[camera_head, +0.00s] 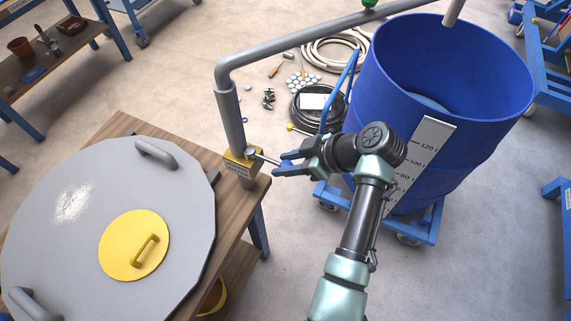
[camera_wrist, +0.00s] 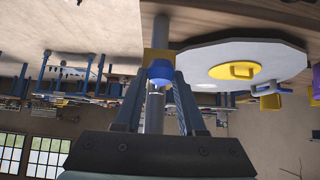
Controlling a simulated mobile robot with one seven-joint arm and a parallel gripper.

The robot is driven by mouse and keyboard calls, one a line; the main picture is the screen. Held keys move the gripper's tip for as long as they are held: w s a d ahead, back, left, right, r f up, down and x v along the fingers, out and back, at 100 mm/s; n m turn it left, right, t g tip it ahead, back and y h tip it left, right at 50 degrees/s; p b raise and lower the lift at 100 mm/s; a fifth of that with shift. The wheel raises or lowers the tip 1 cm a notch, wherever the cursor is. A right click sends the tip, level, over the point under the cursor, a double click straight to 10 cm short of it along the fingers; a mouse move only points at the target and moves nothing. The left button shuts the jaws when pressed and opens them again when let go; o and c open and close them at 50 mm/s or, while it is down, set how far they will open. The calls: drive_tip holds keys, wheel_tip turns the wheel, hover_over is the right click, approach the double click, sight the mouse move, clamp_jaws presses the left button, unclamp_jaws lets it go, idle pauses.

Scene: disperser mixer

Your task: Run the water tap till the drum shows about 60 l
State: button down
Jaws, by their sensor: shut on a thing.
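The water tap (camera_head: 240,165) is a yellow valve block on a grey upright pipe, with a thin metal lever pointing right. The lever ends in a blue knob (camera_head: 286,164). My gripper (camera_head: 283,165) is shut on this knob; in the wrist view the knob (camera_wrist: 160,72) sits between the fingertips. The blue drum (camera_head: 447,75) stands upright at the right. A lighter blue patch shows inside it, perhaps water. Its white scale (camera_head: 429,140) reads 120 l, 100 and 80 downward. My arm hides part of the lower scale, and I cannot read the level.
The grey pipe (camera_head: 300,40) runs over to the drum, where a spout (camera_head: 453,12) hangs above the rim. A wooden table (camera_head: 245,190) carries a large grey lid (camera_head: 70,240) with a yellow hatch (camera_head: 133,246). Coiled hoses (camera_head: 308,115) lie on the floor.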

drive_tip(key=c, duration=0.5)
unclamp_jaws()
drive_tip(key=shift+d+r, duration=0.1)
drive_tip(key=v, duration=1.2)
drive_tip(key=shift+s+d+r, duration=0.15)
drive_tip(key=shift+d+r, duration=0.1)
